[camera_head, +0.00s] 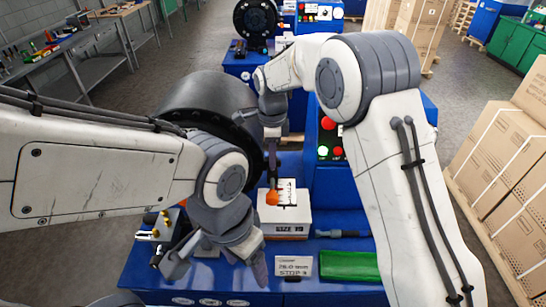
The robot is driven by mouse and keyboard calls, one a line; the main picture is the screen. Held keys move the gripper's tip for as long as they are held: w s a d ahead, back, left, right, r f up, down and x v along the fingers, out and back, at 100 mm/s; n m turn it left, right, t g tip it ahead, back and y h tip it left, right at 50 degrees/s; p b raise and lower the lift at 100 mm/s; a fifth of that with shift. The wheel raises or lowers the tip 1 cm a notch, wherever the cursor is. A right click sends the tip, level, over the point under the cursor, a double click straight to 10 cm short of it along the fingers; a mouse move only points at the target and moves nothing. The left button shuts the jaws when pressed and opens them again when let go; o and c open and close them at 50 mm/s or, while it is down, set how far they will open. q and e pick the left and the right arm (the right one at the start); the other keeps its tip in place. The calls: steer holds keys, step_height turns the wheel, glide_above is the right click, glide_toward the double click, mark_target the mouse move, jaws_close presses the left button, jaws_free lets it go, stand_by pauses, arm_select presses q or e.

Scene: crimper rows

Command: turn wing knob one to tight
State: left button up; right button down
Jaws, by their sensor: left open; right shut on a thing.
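A small orange knob (272,197), likely wing knob one, sits at the top left of a white block (291,222) marked with a size label. Its wing shape and angle are too small to make out. My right gripper (272,184) reaches down from above and is shut on the orange knob. My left gripper (218,268) is open and empty, its fingers spread above the blue bench in front and to the left of the block. My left arm hides part of the bench.
A metal fixture with brass knobs (164,222) stands left of my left gripper. A sign (294,267), green mat (349,266) and dark tool (342,233) lie right. A black drum (207,97) and red-buttoned control box (329,138) stand behind.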

steer(key=shift+w+r+m, duration=0.1)
steer(key=shift+m, duration=0.2)
stand_by(0.4)
steer(key=c, duration=0.9)
jaws_free()
steer(key=shift+r, duration=0.25)
step_height(320, 180, up, 10)
steer(key=b, duration=0.3)
